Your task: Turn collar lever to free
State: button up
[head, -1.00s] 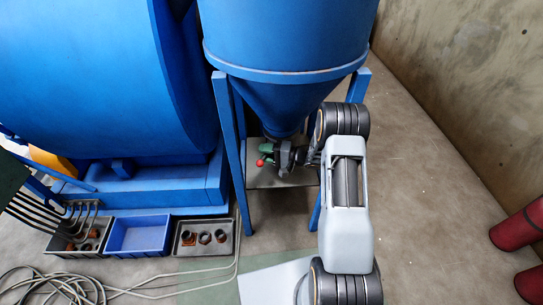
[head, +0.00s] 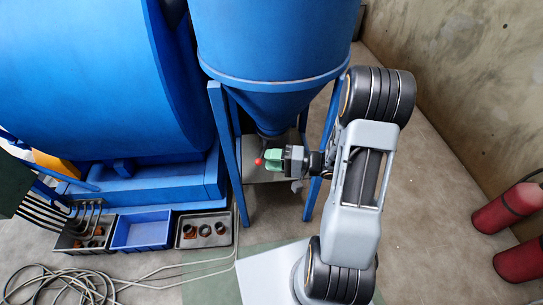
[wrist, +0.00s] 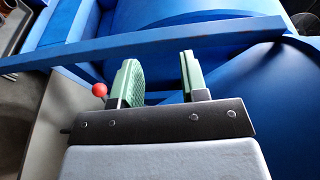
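The collar lever shows as a red ball knob (head: 259,162) below the blue hopper's cone (head: 270,105). The knob also shows in the wrist view (wrist: 99,89), just outside the left finger. My gripper (head: 273,159) is beside the knob, on its right in the head view. In the wrist view its two green fingers (wrist: 162,80) stand apart, with no object held between them. The knob is not between the fingers. The lever's shaft and the collar are mostly hidden behind my gripper and the hopper; I cannot tell whether a finger touches the lever.
Blue hopper legs (head: 226,150) stand on both sides of the gripper area. A blue beam (wrist: 150,47) crosses beyond the fingers in the wrist view. Trays (head: 142,232) and loose cables (head: 75,285) lie on the floor at left.

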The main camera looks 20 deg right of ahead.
jog(key=shift+w+f, duration=0.35)
jog(key=shift+w, duration=0.2)
jog(key=shift+w+f, duration=0.3)
jog(key=shift+w, duration=0.2)
